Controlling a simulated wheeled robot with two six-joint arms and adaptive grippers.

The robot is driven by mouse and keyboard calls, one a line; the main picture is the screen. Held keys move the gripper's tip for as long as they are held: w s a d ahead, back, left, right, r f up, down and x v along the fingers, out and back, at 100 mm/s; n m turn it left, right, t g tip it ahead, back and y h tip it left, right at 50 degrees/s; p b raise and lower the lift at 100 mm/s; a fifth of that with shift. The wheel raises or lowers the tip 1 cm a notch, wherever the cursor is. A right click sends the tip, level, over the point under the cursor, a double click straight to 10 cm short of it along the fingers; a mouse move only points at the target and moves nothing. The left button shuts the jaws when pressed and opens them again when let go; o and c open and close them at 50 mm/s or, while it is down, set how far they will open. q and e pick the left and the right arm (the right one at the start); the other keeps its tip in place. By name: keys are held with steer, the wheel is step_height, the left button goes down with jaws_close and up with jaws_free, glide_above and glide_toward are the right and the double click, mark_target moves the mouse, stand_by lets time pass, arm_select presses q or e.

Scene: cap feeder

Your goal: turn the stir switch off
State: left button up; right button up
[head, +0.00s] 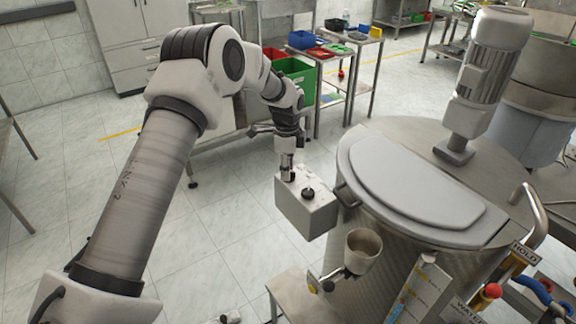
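A grey control box (306,214) is fixed to the side of the large steel kettle (385,235). On its top are two black knobs, one nearer the middle (308,192) and one near the back left (291,178). I cannot read which one is the stir switch. My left gripper (288,172) points down over the back left of the box, with its fingertips at or just above the back left knob. The fingers look close together, but whether they grip the knob is too small to tell. My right gripper is out of view.
The tiled floor left of the box is free.

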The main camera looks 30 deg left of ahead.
arm_select(q)
steer(key=shift+w+d+f, duration=0.15)
steer(key=shift+w+f, duration=0.45)
steer(key=shift+f, duration=0.1)
steer(key=shift+s+r, duration=0.2)
steer(key=shift+s, duration=0.05)
steer(key=c, duration=0.3)
steer(key=shift+s+a, duration=0.15)
steer(key=shift+a, duration=0.05)
jaws_close()
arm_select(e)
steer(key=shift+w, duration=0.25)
